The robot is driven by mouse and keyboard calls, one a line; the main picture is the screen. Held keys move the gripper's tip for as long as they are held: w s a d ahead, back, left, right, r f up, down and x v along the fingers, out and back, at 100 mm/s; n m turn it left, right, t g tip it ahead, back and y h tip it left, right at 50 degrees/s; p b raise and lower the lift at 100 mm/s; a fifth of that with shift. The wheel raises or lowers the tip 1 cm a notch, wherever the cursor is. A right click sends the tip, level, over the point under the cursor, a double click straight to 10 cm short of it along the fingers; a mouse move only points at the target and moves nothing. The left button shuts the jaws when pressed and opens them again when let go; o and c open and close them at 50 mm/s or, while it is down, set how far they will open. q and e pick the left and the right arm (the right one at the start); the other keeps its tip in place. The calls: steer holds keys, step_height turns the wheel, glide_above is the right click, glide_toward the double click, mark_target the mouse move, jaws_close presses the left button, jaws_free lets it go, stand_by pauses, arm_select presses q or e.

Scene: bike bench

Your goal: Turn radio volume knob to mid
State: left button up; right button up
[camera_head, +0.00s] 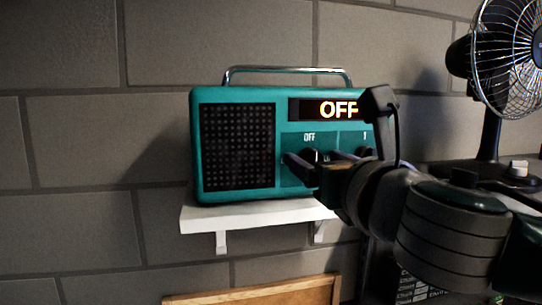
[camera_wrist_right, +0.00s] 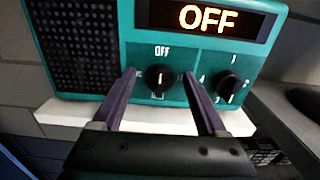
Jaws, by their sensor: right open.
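A teal radio (camera_head: 236,195) with a dark speaker grille stands on a white wall shelf, and its display (camera_head: 325,109) reads OFF. In the right wrist view the left knob (camera_wrist_right: 159,78) has "OFF" printed above it, and its white mark appears to point up toward that label. A second knob (camera_wrist_right: 229,89) with numbers around it is to the right. My right gripper (camera_head: 303,157) is open in front of the radio. In the wrist view its fingers (camera_wrist_right: 157,75) stand on either side of the left knob; contact cannot be told. My left gripper is not in view.
The white shelf (camera_head: 250,215) sits on brackets against a grey block wall. A desk fan (camera_head: 490,130) stands to the right, beyond my right arm. A wooden edge (camera_head: 260,293) shows below the shelf. The wall left of the radio is clear.

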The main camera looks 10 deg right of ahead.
jaws_close()
stand_by(0.5)
